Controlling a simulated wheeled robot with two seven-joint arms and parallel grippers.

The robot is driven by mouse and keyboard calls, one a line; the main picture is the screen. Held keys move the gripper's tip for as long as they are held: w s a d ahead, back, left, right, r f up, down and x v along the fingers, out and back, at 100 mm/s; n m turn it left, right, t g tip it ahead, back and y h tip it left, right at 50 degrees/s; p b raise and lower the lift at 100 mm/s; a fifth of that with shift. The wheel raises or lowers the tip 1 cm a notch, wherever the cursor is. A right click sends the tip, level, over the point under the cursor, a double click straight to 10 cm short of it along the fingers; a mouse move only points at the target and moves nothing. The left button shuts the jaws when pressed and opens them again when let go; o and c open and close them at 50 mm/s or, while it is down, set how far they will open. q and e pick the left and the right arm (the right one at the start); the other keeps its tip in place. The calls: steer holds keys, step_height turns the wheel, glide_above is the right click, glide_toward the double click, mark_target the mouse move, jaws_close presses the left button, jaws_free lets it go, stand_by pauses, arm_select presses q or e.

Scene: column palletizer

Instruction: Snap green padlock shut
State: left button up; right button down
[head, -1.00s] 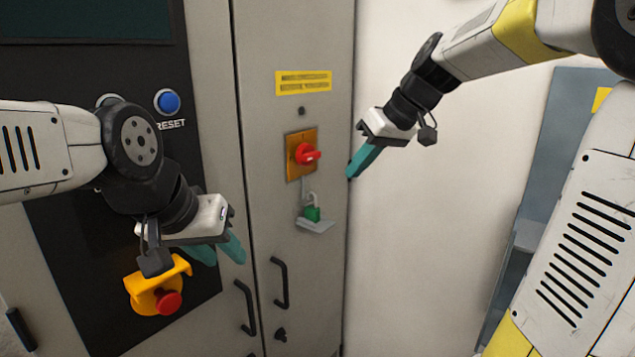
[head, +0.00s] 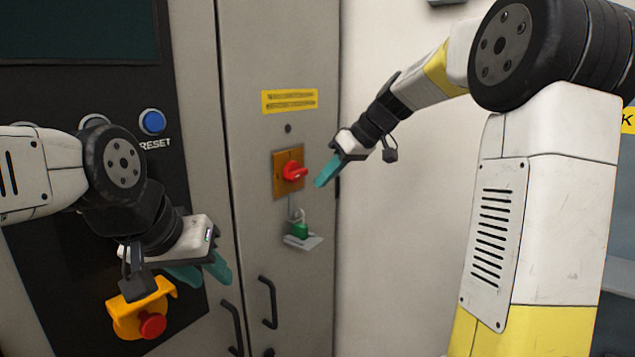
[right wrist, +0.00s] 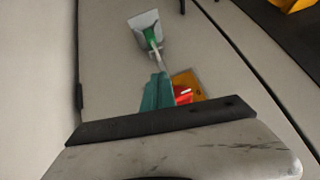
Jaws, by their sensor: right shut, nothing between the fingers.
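The green padlock (head: 300,230) sits upright on a small grey ledge (head: 310,242) on the cabinet door, below the red rotary switch (head: 293,172). Its grey shackle points up by a thin grey strip under the switch; whether the shackle is open or closed is too small to tell. In the right wrist view the padlock (right wrist: 152,36) shows beyond my fingertips. My right gripper (head: 322,181) is shut and empty, right of the switch and above the padlock, apart from it. My left gripper (head: 208,280) is open and empty, its two teal fingers apart, left of the padlock.
The switch sits on an orange plate (head: 279,185) under a yellow label (head: 289,101). Black door handles (head: 268,302) are lower down. A yellow-shrouded red button (head: 152,326) is below my left gripper, and a blue reset button (head: 152,122) is above. White wall lies right of the cabinet.

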glide_above(306, 225)
step_height(306, 225, down, 6)
steer(key=shift+f, duration=0.1)
